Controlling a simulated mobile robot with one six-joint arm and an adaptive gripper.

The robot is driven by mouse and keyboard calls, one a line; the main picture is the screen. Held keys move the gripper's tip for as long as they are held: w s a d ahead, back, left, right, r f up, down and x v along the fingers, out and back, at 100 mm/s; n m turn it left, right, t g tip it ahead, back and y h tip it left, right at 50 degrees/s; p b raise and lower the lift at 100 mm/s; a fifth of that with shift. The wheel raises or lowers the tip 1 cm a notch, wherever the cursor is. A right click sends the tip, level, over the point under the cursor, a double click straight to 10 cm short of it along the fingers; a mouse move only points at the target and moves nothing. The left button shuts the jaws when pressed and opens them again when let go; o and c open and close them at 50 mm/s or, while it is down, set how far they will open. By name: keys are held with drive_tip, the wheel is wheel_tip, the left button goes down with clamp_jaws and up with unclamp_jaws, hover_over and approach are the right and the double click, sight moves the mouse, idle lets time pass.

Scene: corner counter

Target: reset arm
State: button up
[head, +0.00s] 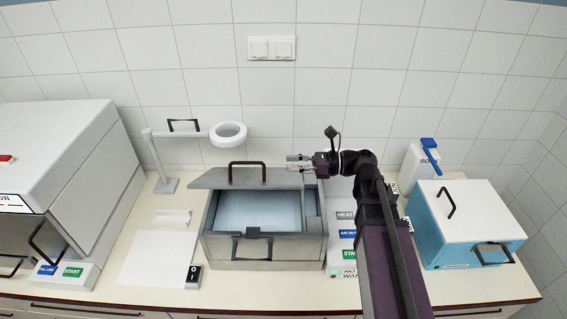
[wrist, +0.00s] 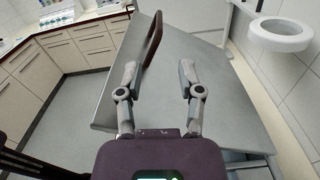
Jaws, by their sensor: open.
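My gripper (head: 299,162) is at the right end of the grey lid of the metal bath in the head view. In the wrist view my gripper (wrist: 160,72) has its two fingers wide apart with nothing between them. The grey lid (wrist: 212,82) with its dark red handle (wrist: 153,38) lies beyond the fingers. In the head view the lid (head: 210,180) sits at the back of the metal bath (head: 265,248), which shows pale blue inside. I cannot tell whether the fingers touch the lid. My arm crosses the right side of the head view.
A stand with a white ring (head: 228,134) rises behind the bath. A blue box with a white lid (head: 466,225) and a bottle with a blue top (head: 418,165) stand right. A large white machine (head: 62,165) stands left. A white sheet (head: 157,260) lies on the counter.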

drive_tip(key=shift+d, duration=0.3)
idle(0.4)
